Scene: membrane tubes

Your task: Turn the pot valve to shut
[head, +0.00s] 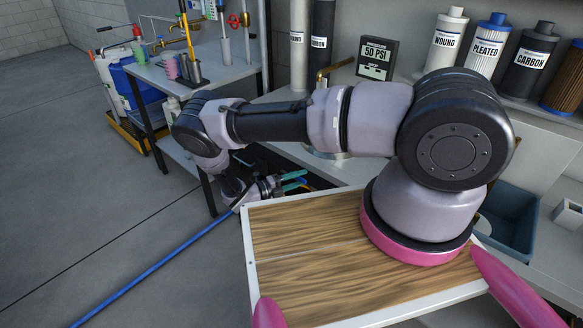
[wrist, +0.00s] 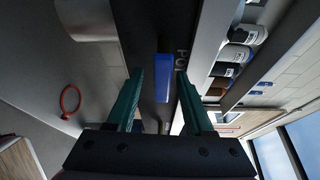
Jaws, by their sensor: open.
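In the wrist view a blue bar (wrist: 163,78), which looks like the pot valve's handle, stands lengthwise against a dark panel (wrist: 150,25). Letters that seem to read POT are printed on the panel beside it. My gripper (wrist: 160,74) is open, with one teal finger on each side of the blue bar and visible gaps between. I cannot tell how deep the bar sits between the fingers. In the head view my gripper (head: 297,181) is low beside the bench, behind my arm, and the valve cannot be made out there.
A bench (head: 280,95) with a 50 PSI display (head: 376,58) and labelled filter cartridges (head: 446,40) stands beyond my arm. A side table (head: 215,72) holds tools. A blue hose (head: 150,270) crosses the open floor. A red ring (wrist: 70,101) shows left in the wrist view.

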